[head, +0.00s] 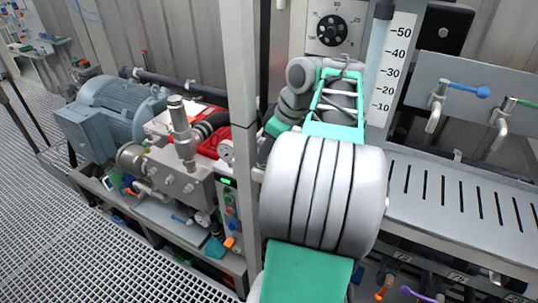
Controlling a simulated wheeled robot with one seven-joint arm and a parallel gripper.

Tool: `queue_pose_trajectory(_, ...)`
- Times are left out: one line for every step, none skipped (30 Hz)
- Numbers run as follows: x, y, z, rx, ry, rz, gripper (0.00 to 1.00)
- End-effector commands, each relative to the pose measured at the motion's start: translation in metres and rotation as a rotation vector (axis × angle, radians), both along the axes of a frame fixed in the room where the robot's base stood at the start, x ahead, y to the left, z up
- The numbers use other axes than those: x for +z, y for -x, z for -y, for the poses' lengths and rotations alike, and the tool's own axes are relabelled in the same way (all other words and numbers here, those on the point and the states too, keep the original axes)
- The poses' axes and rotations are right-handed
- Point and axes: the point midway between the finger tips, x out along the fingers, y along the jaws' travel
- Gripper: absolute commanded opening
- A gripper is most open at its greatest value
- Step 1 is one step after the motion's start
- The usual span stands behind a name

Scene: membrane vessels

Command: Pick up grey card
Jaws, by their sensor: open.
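I cannot make out a grey card anywhere in the head view. My own arm, grey and teal, rises through the middle of the picture and covers part of the scene behind it. I cannot pick out my gripper's fingertips; the far end of the arm is folded behind its own links. No object is seen held.
A blue motor (115,110) and a grey pump block (178,178) stand on a low frame at left. A slotted grey shelf (450,200) runs along the right, below taps with blue (482,91) and green handles. Grating floor (60,235) lies open at lower left.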

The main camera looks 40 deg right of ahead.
Motion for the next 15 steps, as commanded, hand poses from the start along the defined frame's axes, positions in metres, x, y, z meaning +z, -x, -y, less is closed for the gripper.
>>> queue_pose_trajectory(0.0018,0.0004,0.0010,-0.002,0.002,0.002,0.44)
queue_pose_trajectory(0.0020,0.0006,0.0015,-0.002,0.003,0.002,0.44)
queue_pose_trajectory(0.0023,0.0007,0.0017,-0.003,0.002,0.002,0.44)
queue_pose_trajectory(0.0024,0.0008,0.0017,-0.003,0.002,0.002,0.43)
queue_pose_trajectory(0.0025,0.0008,0.0017,-0.003,0.002,0.002,0.40)
queue_pose_trajectory(0.0026,0.0008,0.0017,-0.004,0.003,0.002,0.37)
queue_pose_trajectory(0.0028,0.0008,0.0018,-0.003,0.004,0.002,0.35)
queue_pose_trajectory(0.0028,0.0007,0.0018,-0.003,0.004,0.002,0.32)
queue_pose_trajectory(0.0030,0.0008,0.0018,-0.003,0.004,0.002,0.29)
queue_pose_trajectory(0.0031,0.0007,0.0018,-0.003,0.004,0.002,0.26)
queue_pose_trajectory(0.0032,0.0008,0.0018,-0.003,0.004,0.002,0.24)
queue_pose_trajectory(0.0032,0.0008,0.0018,-0.003,0.004,0.002,0.21)
queue_pose_trajectory(0.0034,0.0007,0.0018,-0.003,0.005,0.003,0.18)
queue_pose_trajectory(0.0034,0.0007,0.0018,-0.003,0.005,0.003,0.16)
queue_pose_trajectory(0.0035,0.0008,0.0018,-0.003,0.005,0.003,0.13)
